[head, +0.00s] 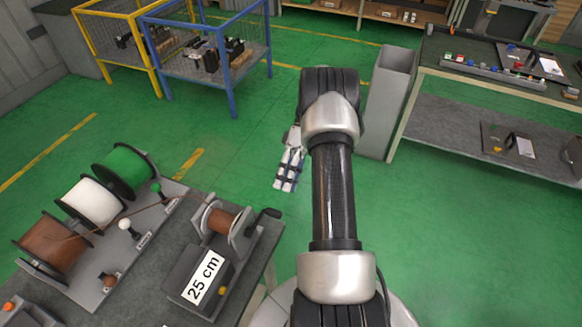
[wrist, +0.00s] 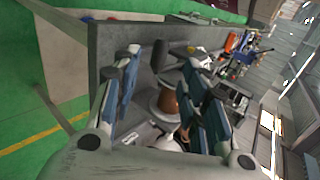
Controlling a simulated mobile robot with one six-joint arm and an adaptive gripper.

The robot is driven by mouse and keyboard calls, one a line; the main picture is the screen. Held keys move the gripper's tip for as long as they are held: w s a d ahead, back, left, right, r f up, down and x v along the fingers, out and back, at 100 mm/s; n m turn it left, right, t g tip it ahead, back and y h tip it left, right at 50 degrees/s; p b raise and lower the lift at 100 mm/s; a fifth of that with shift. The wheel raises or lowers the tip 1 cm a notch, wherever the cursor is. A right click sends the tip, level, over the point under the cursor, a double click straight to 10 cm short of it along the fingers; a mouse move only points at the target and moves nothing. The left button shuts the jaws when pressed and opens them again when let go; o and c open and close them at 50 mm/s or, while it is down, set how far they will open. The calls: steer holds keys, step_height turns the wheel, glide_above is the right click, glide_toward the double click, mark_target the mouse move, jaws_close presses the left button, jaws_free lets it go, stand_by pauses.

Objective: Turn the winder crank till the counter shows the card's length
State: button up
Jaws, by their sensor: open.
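The winder (head: 225,222), with a copper-brown drum, stands on the bench at lower left in the head view. Its dark crank (head: 264,214) sticks out to the right. I cannot make out a counter reading. My gripper (head: 288,170) is over the floor beyond the bench, apart from the crank. In the wrist view, my open gripper (wrist: 160,66) has blue-padded fingers with nothing held between them. The winder drum (wrist: 168,100) shows beyond, between the fingers.
Brown (head: 53,242), white (head: 93,202) and green (head: 124,170) spools stand left of the winder on the bench. A grey bin (head: 389,105) and a shelved table (head: 470,115) are at right. Blue (head: 215,60) and yellow cages stand behind. The green floor between is clear.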

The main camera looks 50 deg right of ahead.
steer(key=v, duration=0.4)
steer(key=shift+w+d+r, duration=0.1)
steer(key=shift+d+r, duration=0.1)
steer(key=shift+d, duration=0.05)
steer(key=shift+c, duration=0.4)
